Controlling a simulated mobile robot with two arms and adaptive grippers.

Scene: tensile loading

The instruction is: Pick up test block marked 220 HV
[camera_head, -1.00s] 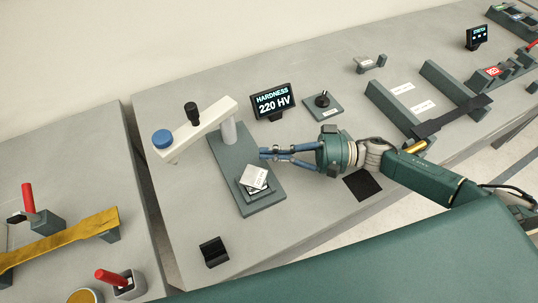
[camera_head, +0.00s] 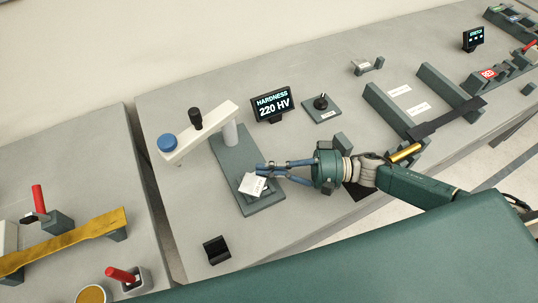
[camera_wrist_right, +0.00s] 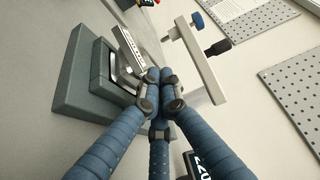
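The pale test block (camera_head: 252,186) lies on the small dark support of the hardness tester (camera_head: 262,203), slightly askew. It also shows in the right wrist view (camera_wrist_right: 129,47), tilted and just left of my fingertips, with dark print too small to read. My right gripper (camera_head: 264,171) reaches in from the right, with its blue fingertips at the block's upper right edge. In the right wrist view (camera_wrist_right: 160,78) the fingers converge closely beside the block. I cannot tell whether they pinch its edge. My left gripper is out of view.
A display (camera_head: 273,105) reads HARDNESS 220 HV. The tester's white arm (camera_head: 205,133) overhangs the base on the left. A knobbed plate (camera_head: 321,107) stands behind my gripper. A black holder (camera_head: 216,250) sits at the front. The bench left of the tester is clear.

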